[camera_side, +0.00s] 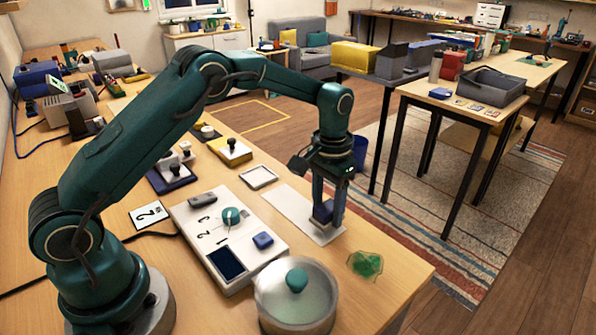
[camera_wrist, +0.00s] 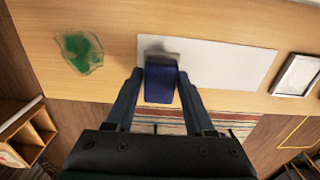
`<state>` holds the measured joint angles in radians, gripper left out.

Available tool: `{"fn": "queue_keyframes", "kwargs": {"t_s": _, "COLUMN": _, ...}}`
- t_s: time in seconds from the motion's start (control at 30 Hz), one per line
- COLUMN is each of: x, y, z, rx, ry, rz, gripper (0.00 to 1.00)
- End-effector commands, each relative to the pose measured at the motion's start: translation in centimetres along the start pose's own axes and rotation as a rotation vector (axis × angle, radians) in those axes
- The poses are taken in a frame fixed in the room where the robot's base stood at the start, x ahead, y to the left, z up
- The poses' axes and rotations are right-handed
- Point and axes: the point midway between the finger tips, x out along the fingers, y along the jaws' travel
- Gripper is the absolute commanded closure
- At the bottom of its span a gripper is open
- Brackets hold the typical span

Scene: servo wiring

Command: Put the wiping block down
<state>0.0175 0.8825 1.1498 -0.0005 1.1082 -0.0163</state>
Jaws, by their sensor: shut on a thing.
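The wiping block (camera_side: 323,211) is a small dark blue block. My gripper (camera_side: 328,215) is shut on it, with a finger on each side, over the white strip (camera_side: 290,208) near the table's edge. In the wrist view the block (camera_wrist: 160,84) sits between my two fingertips (camera_wrist: 160,80), at the left end of the white strip (camera_wrist: 225,62). A grey part shows at the block's far side. I cannot tell whether the block's underside touches the strip.
A green translucent crumpled thing (camera_side: 365,264) lies right of the strip. A lidded pot (camera_side: 295,300) and a white panel (camera_side: 195,222) with a knob and buttons stand nearer. The table edge is close.

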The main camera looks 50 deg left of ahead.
Motion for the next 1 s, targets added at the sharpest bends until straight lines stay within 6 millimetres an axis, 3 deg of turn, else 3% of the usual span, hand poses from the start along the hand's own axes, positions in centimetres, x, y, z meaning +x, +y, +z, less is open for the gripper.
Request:
{"fn": "queue_keyframes", "kwargs": {"t_s": 0.13, "x": 1.3, "y": 0.0, "z": 0.0, "rx": 0.000, "ry": 0.000, "rz": 0.000, "gripper": 1.00}}
{"fn": "queue_keyframes", "kwargs": {"t_s": 0.5, "x": 1.7, "y": 0.0, "z": 0.0, "rx": 0.001, "ry": 0.000, "rz": 0.000, "gripper": 1.00}}
{"fn": "queue_keyframes", "kwargs": {"t_s": 0.53, "x": 1.7, "y": 0.0, "z": 0.0, "rx": 0.001, "ry": 0.000, "rz": 0.000, "gripper": 0.42}}
{"fn": "queue_keyframes", "kwargs": {"t_s": 0.6, "x": 1.7, "y": 0.0, "z": 0.0, "rx": 0.001, "ry": 0.000, "rz": 0.000, "gripper": 0.16}}
{"fn": "queue_keyframes", "kwargs": {"t_s": 1.0, "x": 1.2, "y": 0.0, "z": -0.1, "rx": 0.001, "ry": 0.004, "rz": 0.000, "gripper": 0.16}}
